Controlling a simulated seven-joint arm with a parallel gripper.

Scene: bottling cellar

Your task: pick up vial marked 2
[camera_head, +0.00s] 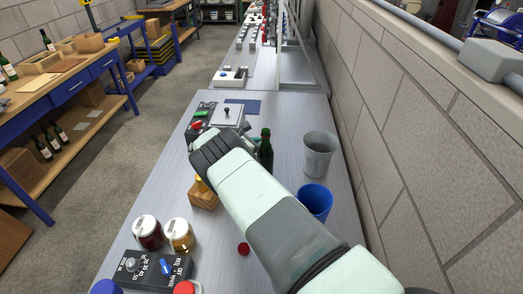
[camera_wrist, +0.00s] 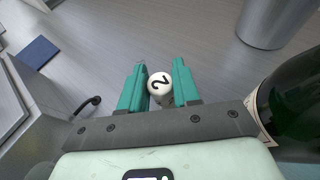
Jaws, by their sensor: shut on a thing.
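The vial marked 2 (camera_wrist: 160,84) shows in the wrist view as a round white cap with a black 2, its body mostly hidden below the cap. My gripper (camera_wrist: 159,66) has its two teal fingers on either side of the vial and is shut on it. The bench below is grey, and I cannot tell whether the vial touches it. In the head view my wrist and arm hide the vial.
A dark green bottle (camera_head: 266,155) stands close right of my gripper; it also shows in the wrist view (camera_wrist: 298,100). A metal bucket (camera_head: 319,157) and blue cup (camera_head: 315,203) stand farther right. A wooden block (camera_head: 203,197) and two jars (camera_head: 148,236) are nearer.

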